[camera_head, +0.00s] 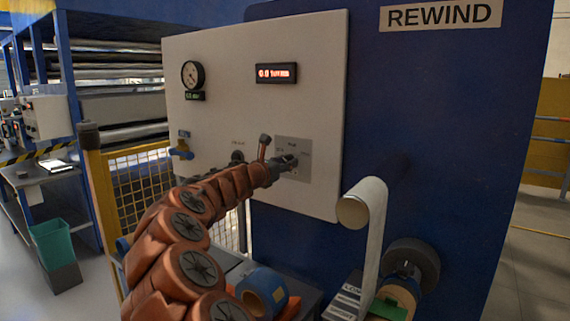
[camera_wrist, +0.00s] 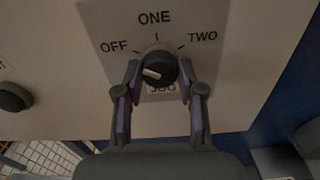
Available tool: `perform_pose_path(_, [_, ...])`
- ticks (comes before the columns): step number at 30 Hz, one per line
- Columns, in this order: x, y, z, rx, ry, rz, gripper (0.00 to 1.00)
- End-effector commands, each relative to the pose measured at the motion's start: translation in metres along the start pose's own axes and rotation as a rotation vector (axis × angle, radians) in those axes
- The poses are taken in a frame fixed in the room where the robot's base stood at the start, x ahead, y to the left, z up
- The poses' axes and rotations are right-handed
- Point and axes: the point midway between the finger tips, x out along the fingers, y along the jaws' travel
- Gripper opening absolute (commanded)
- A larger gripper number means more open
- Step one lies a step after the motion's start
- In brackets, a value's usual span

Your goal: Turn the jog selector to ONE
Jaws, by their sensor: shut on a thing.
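The jog selector is a dark round knob (camera_wrist: 157,66) on a grey plate (camera_wrist: 97,20) marked OFF at left, ONE at top and TWO at right. A JOG label below it is partly hidden. A pale pointer mark on the knob lies toward the left, nearer the OFF side than ONE; its exact setting is hard to tell. My gripper (camera_wrist: 157,70) is shut on the knob, one finger on each side. In the head view my gripper (camera_head: 286,163) reaches the grey plate (camera_head: 305,148) on the white panel, and it hides the knob.
Another dark knob (camera_wrist: 13,97) sits left of the plate. The white panel (camera_head: 225,60) also holds a gauge (camera_head: 193,75), a red display (camera_head: 277,73) and a blue valve (camera_head: 181,150). A film roll (camera_head: 354,211) hangs at lower right, and a yellow mesh fence (camera_head: 140,184) stands at left.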

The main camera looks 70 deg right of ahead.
Motion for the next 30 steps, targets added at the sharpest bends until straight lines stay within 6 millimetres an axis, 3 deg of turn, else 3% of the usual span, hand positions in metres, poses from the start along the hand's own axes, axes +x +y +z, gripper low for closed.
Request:
perform_pose_path(3, [-0.0002,0.0004,0.0001,0.0,0.0,0.001,0.04])
perform_pose_path(14, [-0.0002,0.0005,-0.0015,0.065,-0.001,0.002,0.04])
perform_pose_path(30, [-0.0003,0.0013,-0.0045,0.511,-0.001,0.004,0.04])
